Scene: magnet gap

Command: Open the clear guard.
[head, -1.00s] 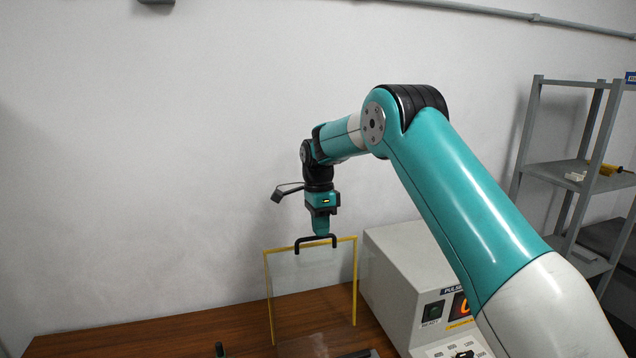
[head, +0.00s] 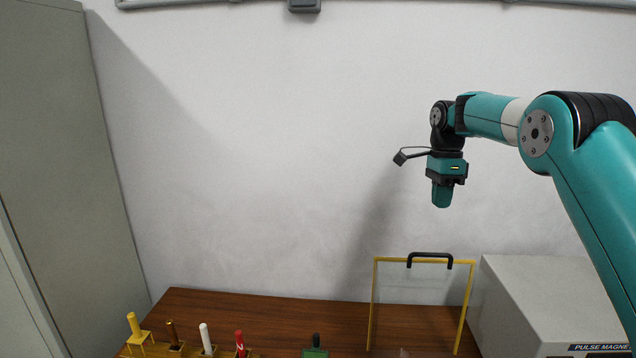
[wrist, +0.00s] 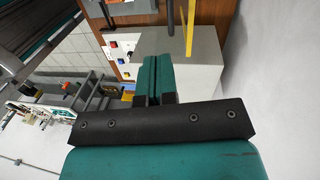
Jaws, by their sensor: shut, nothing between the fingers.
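The clear guard (head: 420,296) is a see-through panel in a yellow frame with a black handle (head: 430,255) on its top edge. It stands upright at the back of the wooden bench in the head view. Its yellow edge (wrist: 189,28) also shows at the top of the wrist view, beside a dark bar that may be the handle. My gripper (head: 441,202) points down, shut and empty, above the handle and apart from it. Its fingers (wrist: 156,75) are together in the wrist view. The guard's lower part is cut off by the head view's bottom edge.
A grey pulse magnet unit (head: 545,300) stands right of the guard. Several coloured rods in holders, such as a white one (head: 205,335), line the bench (head: 270,305) at the front left. A small green item with a black knob (head: 316,345) stands between. A tall grey cabinet (head: 50,150) is at far left.

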